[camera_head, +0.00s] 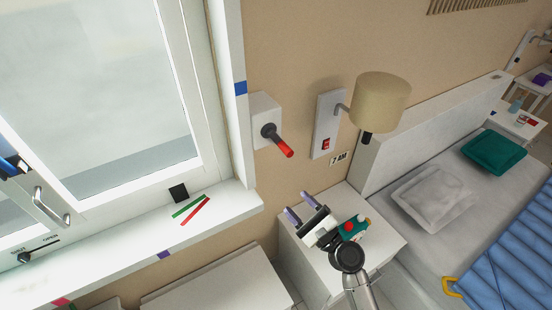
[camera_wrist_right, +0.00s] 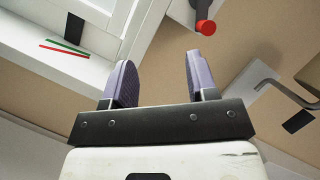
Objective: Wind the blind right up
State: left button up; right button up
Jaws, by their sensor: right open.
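The crank (camera_head: 278,138) has a dark hub and a red handle that points down and right. It is on a white wall box (camera_head: 262,108) beside the window. Its red end also shows in the right wrist view (camera_wrist_right: 206,27), beyond the fingers. My right gripper (camera_head: 300,208) is open and empty, below and apart from the crank, over the nightstand. Its two purple fingers stand apart in the right wrist view (camera_wrist_right: 158,76). The window pane (camera_head: 110,90) is pale with a darker lower band; I cannot tell whether a blind edge shows there.
A lamp (camera_head: 380,100) on a switch plate sticks out right of the crank. The nightstand (camera_head: 390,240) bears a green and red object (camera_head: 352,228). The sill (camera_head: 225,205) has green and red strips. A bed stands right. Wall between crank and gripper is clear.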

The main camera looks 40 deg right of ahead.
aim_at(291, 156)
jog(key=d+r+m+h, duration=0.1)
jog(key=d+m+h, duration=0.35)
jog(key=m, duration=0.55)
jog(key=shift+m+t+h, duration=0.5)
jog(key=shift+m+h, duration=0.15)
jog(key=shift+m, duration=0.15)
jog(key=p+x, duration=0.3)
jog(key=x, duration=0.8)
jog(key=shift+w+r, duration=0.3)
jog(key=shift+w, duration=0.05)
jog(key=shift+w+d+r+p, duration=0.15)
jog(key=shift+w+p, duration=0.15)
jog(key=shift+w, duration=0.2)
pick_arm(q)
jog(key=r, duration=0.1)
jog(key=d+r, duration=0.1)
jog(key=r, duration=0.1)
jog(key=shift+r, duration=0.25)
pick_arm(e)
jog(key=shift+w+r, duration=0.1)
jog(key=shift+w, duration=0.1)
pick_arm(q)
jog(key=shift+s, duration=0.1)
jog(key=shift+a, duration=0.2)
pick_arm(e)
jog(key=c, duration=0.9)
